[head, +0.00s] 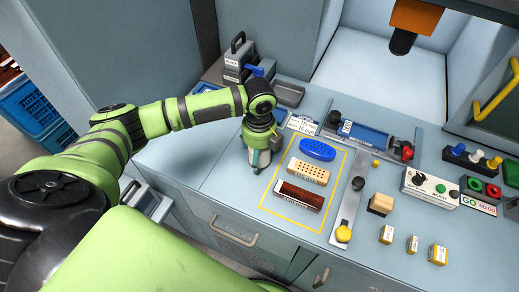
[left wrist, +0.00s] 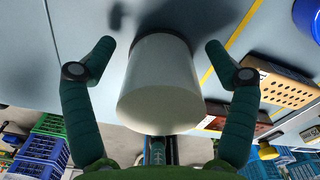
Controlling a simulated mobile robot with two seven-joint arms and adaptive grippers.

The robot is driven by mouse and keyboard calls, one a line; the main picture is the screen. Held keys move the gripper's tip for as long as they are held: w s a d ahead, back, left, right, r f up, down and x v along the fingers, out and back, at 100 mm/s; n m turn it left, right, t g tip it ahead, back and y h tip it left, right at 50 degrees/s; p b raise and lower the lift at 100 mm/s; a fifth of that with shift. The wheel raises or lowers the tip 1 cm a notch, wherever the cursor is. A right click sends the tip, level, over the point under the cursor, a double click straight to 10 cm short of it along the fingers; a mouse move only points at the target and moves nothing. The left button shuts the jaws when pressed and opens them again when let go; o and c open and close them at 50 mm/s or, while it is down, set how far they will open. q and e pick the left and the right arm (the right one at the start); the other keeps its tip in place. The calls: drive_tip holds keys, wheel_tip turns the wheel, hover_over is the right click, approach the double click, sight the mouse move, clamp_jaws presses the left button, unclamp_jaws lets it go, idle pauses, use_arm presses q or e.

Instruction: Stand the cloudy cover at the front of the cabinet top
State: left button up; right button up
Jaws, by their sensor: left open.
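The cloudy cover (left wrist: 160,88) is a pale, whitish cylinder in the middle of the left wrist view. It appears to stand on the cabinet top (head: 215,165), near the front edge and left of the yellow outline. In the head view only a pale bit of the cover (head: 264,159) shows beneath my left gripper (head: 257,168). In the left wrist view the two green fingers of my left gripper (left wrist: 159,48) are spread on either side of the cover, with gaps between. My right gripper is out of view.
A yellow outline right of my left gripper encloses a blue oval brush (head: 318,150), a tan block with holes (head: 308,173) and a dark red brush (head: 299,196). The cabinet top left of the gripper is clear.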

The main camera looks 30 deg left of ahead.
use_arm(q)
drive_tip(key=c, duration=1.4)
